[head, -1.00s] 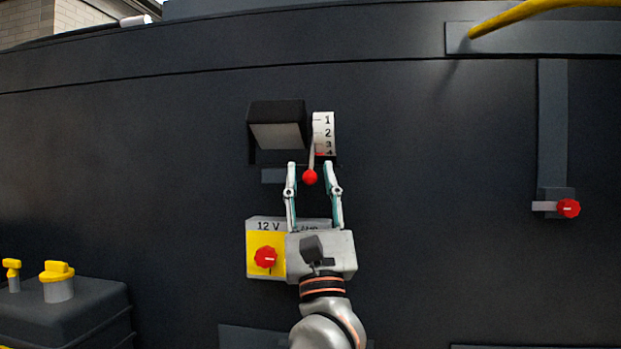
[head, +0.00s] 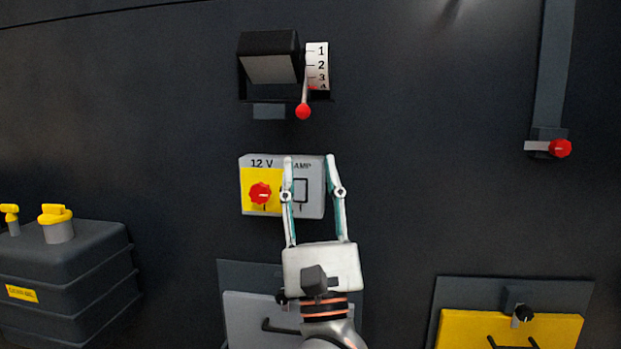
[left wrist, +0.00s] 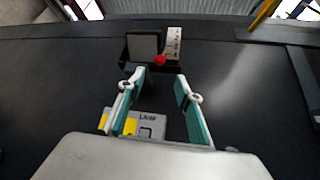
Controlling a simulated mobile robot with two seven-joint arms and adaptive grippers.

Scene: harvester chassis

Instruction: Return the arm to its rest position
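My left gripper (head: 310,160) is open and empty in the head view. Its fingers overlap the 12 V / lamp switch panel (head: 253,205) in the picture. The lever with a red ball (head: 303,111) hangs beside the numbered scale (head: 317,64), above the fingertips and apart from them. In the left wrist view the open fingers (left wrist: 160,80) show with nothing between them, and the red ball (left wrist: 160,60) is beyond them. My right gripper is in neither view.
A red knob (head: 260,193) is on the yellow part of the panel. A dark tank with yellow caps (head: 70,245) stands at left. A lever with a red knob (head: 560,148) is at right. Grey (head: 240,315) and yellow (head: 465,328) panels are below. The dark wall between is clear.

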